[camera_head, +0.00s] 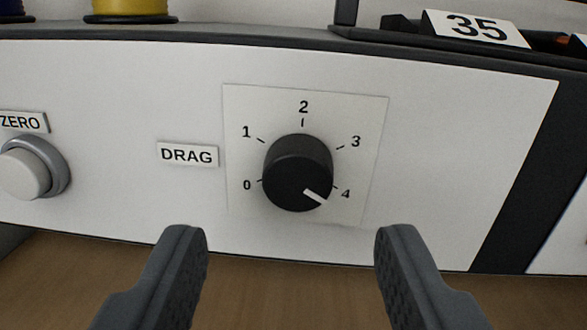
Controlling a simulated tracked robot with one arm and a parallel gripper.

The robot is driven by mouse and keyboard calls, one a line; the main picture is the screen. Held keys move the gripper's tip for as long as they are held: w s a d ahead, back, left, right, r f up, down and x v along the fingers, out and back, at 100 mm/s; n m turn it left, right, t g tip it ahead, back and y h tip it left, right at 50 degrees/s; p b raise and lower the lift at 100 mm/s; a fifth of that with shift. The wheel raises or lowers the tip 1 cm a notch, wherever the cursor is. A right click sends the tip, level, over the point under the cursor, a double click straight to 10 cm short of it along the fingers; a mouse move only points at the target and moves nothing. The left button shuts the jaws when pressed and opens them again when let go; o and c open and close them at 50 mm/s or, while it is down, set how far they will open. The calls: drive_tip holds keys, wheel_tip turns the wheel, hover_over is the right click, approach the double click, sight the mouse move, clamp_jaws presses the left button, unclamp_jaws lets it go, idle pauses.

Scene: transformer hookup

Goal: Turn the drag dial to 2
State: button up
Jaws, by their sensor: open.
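The drag dial (297,173) is a black round knob on a pale square scale plate (360,130) marked 0 to 4. Its white pointer line points to the lower right, at or just by the 4 mark. The 2 mark (303,108) is straight above the knob. The DRAG label (188,155) is left of the plate. My gripper (291,235) is open and empty. Its two dark fingers are in front of the panel, one on each side of the dial and lower in the picture, apart from it.
A grey ZERO button (30,168) sits on the panel at the left. Brown wooden table (290,285) shows below. The panel around the dial is clear.

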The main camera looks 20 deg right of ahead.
sight(296, 189)
drive_tip(key=shift+w+d, duration=0.2)
drive_tip(key=shift+w, duration=0.4)
drive_tip(key=shift+w+d+r+p, duration=0.1)
drive_tip(key=shift+w+r+p, duration=0.1)
drive_tip(key=shift+w+p, duration=0.35)
drive_tip(key=shift+p+x, duration=0.85)
drive_tip(key=shift+x, duration=0.05)
drive_tip(key=shift+w+d+f, duration=0.1)
drive_tip(key=shift+d+f, duration=0.05)
